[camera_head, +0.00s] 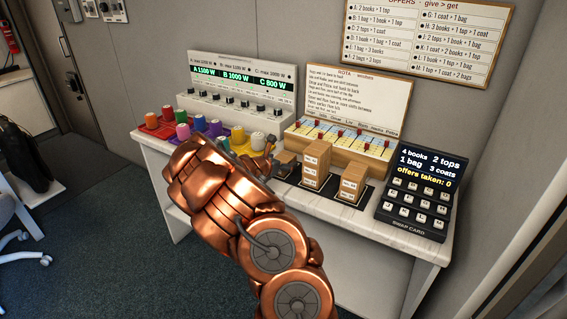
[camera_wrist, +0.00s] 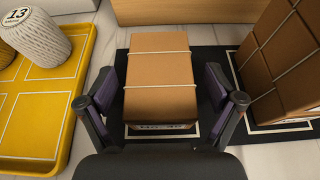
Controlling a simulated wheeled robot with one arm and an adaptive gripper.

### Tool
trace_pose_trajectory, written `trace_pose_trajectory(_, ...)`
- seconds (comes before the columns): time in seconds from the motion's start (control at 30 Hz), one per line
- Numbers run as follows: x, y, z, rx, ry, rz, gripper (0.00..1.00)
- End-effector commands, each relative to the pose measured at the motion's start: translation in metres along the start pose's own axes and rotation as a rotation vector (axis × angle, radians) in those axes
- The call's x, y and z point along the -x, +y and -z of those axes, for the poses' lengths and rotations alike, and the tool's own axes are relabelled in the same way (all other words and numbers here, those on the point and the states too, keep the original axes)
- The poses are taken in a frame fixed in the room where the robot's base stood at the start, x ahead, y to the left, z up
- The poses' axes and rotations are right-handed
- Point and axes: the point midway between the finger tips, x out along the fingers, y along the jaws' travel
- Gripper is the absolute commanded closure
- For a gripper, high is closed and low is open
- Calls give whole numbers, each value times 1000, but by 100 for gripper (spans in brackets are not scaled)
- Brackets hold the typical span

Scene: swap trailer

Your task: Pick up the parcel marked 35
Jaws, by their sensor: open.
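A brown cardboard parcel (camera_wrist: 160,72) tied with pale string lies between the two fingers of my gripper (camera_wrist: 161,92) in the wrist view. The fingers stand apart on either side of it, with small gaps visible. Its front label is seen too steeply to read, so I cannot tell its number. In the head view my gripper (camera_head: 270,150) is just left of this small parcel (camera_head: 286,160). A taller stack of parcels (camera_head: 316,160) and a shorter one (camera_head: 352,183) stand to its right; their marks are too small to read.
Dark mats (camera_wrist: 219,95) lie under the parcels. A yellow tray (camera_wrist: 72,105) with ribbed spools (camera_wrist: 35,38) is close on the left. The taller stack (camera_wrist: 285,62) is close on the right. A black keypad panel (camera_head: 414,193) stands at the table's right end.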

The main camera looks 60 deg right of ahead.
Motion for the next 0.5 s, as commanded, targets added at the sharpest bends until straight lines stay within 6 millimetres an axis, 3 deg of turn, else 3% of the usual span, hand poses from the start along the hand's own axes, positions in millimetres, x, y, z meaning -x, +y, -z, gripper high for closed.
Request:
trace_pose_trajectory(0.17,0,0,0,0,0,0,8)
trace_pose_trajectory(0.5,0,0,0,0,0,-1,44)
